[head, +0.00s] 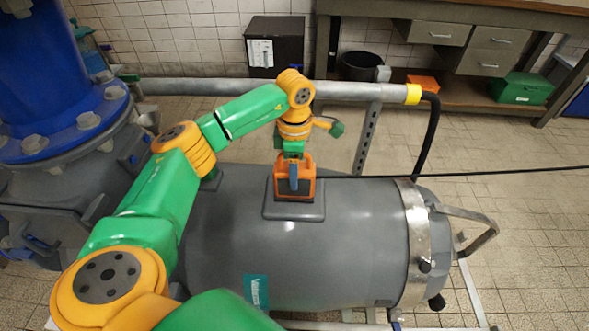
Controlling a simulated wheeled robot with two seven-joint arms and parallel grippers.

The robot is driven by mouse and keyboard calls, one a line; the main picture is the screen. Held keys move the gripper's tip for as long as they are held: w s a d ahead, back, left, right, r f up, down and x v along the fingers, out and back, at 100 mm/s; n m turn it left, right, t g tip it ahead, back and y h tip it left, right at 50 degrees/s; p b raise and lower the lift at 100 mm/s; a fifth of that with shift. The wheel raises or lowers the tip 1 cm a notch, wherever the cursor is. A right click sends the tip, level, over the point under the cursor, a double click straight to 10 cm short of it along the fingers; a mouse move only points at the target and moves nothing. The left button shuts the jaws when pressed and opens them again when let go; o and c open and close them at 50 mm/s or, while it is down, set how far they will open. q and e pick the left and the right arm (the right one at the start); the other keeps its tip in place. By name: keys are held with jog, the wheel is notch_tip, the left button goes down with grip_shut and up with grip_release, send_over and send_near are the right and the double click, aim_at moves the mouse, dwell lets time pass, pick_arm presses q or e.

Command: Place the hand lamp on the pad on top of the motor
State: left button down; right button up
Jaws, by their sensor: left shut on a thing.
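The hand lamp (282,187) is a small orange box-shaped thing with a dark base and a blue strip on its near side. It is upright at the raised grey pad (312,212) on top of the big grey motor (340,254). Its base looks to be on or just above the pad; I cannot tell if it touches. My left gripper (293,156) points down from above and is shut on the top of the lamp. The fingers are small and partly hidden. My right gripper is not in view.
A large blue pipe flange (65,110) stands at the left. A grey rail (215,87) with a yellow band runs behind the motor, and a black hose (429,145) hangs from its end. A thin black cable (480,173) crosses on the right. The tiled floor at right is mostly clear.

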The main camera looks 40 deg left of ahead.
pick_arm(q)
jog(key=shift+f, duration=0.1)
jog(key=shift+c, duration=0.8)
grip_release()
notch_tip(320, 180, up, 12)
jog(key=shift+r+p, duration=0.2)
jog(key=shift+p, duration=0.65)
jog(key=shift+f, duration=0.1)
